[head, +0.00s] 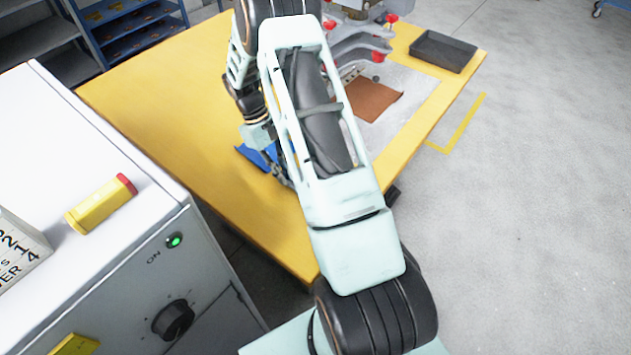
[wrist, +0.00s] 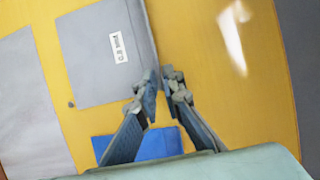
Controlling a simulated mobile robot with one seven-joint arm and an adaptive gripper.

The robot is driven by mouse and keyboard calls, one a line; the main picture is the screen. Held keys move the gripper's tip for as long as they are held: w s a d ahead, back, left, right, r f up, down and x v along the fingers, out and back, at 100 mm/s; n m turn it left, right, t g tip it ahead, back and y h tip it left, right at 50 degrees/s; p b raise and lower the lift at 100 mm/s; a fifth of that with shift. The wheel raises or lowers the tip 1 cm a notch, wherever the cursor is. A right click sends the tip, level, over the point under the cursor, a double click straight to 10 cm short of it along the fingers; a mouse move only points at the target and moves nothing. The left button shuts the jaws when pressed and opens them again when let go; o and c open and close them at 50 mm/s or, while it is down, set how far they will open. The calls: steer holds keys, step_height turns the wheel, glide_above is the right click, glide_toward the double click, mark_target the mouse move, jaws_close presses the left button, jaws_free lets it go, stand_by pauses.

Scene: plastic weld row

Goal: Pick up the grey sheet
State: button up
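The grey sheet (wrist: 95,62) lies on the yellow table in the wrist view, with a small white printed label and a darker strip along its right side. My gripper (wrist: 161,82) has its two fingers apart, with a narrow gap between them, at the near right corner of the grey sheet. The corner reaches up to the fingertips; I cannot tell whether they touch it. Nothing is visibly held. In the head view my arm hides the grey sheet and most of the gripper.
A blue sheet (wrist: 158,144) lies close below the fingers. A paler grey area (wrist: 25,105) is at the left. On the yellow table (head: 165,95), a brown sheet (head: 372,98) lies by a machine (head: 360,40), and a black tray (head: 443,50) stands far right. A white cabinet (head: 80,130) is at left.

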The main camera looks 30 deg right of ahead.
steer(key=shift+x, duration=1)
jaws_close()
steer(key=shift+r, duration=0.15)
